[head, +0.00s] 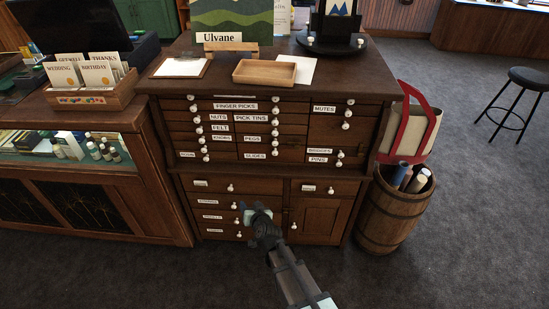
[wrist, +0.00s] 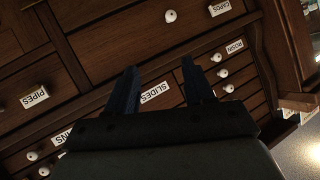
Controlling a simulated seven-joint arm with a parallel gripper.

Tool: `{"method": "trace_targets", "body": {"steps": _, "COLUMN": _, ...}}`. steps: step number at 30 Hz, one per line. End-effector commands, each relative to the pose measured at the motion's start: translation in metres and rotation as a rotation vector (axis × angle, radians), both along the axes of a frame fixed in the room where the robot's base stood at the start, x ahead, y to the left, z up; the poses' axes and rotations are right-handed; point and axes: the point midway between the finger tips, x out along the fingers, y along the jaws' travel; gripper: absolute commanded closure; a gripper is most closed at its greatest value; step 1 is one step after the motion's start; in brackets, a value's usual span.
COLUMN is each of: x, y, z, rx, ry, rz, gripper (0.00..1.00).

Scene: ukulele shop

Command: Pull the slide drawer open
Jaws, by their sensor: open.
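The slides drawer (head: 248,156) is in the lowest row of small drawers in the cabinet's upper part. Its front looks flush with its neighbours. Its white knob (head: 276,153) is right of the SLIDES label in the head view. My gripper (head: 248,213) is in front of the lower cabinet, below the slides drawer in the picture. In the wrist view my gripper (wrist: 159,64) is open, with the SLIDES label (wrist: 155,93) upside down between the dark fingers and nothing gripped. The slides knob does not show there; a finger may hide it.
The pegs drawer (head: 255,139) is directly above, the rosin drawer (head: 188,155) to the left, the pins drawer (head: 318,160) to the right. A barrel (head: 390,222) with rolls stands right of the cabinet, a red-handled bag (head: 412,130) behind it. A wooden tray (head: 264,72) sits on top.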

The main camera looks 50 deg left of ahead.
Motion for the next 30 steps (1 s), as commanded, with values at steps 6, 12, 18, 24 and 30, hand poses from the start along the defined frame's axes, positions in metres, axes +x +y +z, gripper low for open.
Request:
{"method": "trace_targets", "body": {"steps": 6, "x": 0.051, "y": -0.003, "z": 0.047, "rx": 0.178, "ry": -0.218, "rz": -0.208, "gripper": 0.47}}
{"method": "trace_targets", "body": {"steps": 12, "x": 0.078, "y": -0.02, "z": 0.077, "rx": 0.234, "ry": -0.409, "rz": -0.347, "gripper": 0.47}}
{"method": "trace_targets", "body": {"steps": 18, "x": 0.085, "y": -0.025, "z": 0.086, "rx": 0.213, "ry": -0.515, "rz": -0.368, "gripper": 0.47}}
{"method": "trace_targets", "body": {"steps": 24, "x": 0.09, "y": -0.018, "z": 0.086, "rx": 0.207, "ry": -0.523, "rz": -0.364, "gripper": 0.47}}
{"method": "trace_targets", "body": {"steps": 30, "x": 0.107, "y": -0.002, "z": 0.086, "rx": 0.208, "ry": -0.522, "rz": -0.364, "gripper": 0.47}}
